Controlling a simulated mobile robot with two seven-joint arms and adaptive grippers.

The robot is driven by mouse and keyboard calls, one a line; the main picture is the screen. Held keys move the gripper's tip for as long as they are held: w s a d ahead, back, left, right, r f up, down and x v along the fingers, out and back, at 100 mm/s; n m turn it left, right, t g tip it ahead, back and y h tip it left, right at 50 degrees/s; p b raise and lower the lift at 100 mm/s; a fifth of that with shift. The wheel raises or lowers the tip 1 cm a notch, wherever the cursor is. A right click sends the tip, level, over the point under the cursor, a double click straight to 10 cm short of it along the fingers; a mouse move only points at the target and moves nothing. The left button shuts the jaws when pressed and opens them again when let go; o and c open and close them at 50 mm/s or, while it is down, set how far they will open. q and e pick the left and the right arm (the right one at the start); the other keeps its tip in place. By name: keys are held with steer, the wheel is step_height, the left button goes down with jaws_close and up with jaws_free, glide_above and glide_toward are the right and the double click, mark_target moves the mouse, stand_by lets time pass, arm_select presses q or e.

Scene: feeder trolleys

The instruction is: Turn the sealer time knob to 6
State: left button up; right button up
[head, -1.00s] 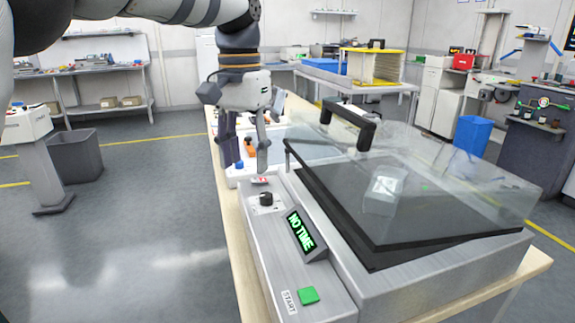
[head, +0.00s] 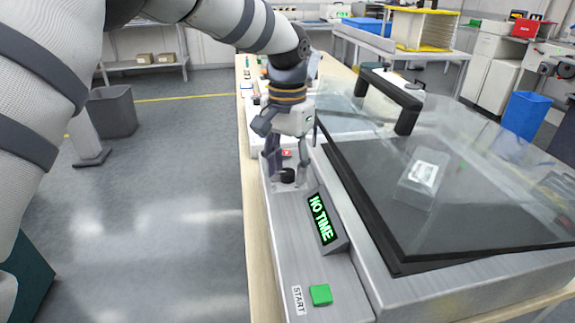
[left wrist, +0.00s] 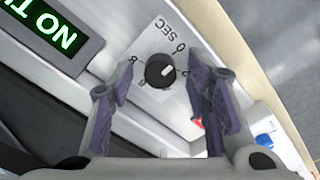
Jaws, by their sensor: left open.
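The sealer (head: 360,297) has a black time knob (head: 287,175) on its front panel, under my left gripper. In the left wrist view the knob (left wrist: 160,71) is round with a pale pointer mark, on a white dial plate marked SEC; most of its numbers are hidden or too small to read. My left gripper (head: 288,178) points down at the knob. In the left wrist view its open fingers (left wrist: 166,88) stand either side of the knob, apparently apart from it. The green display (head: 321,218) reads NO TIME. My right gripper is not in view.
The green START button (head: 320,294) is nearer on the same panel. The clear lid with its black handle (head: 392,95) stands right of my gripper. A red switch (head: 287,153) lies just behind the knob. Open floor is on the left, with a grey bin (head: 112,111).

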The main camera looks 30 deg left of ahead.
arm_select(q)
jaws_close()
stand_by(0.3)
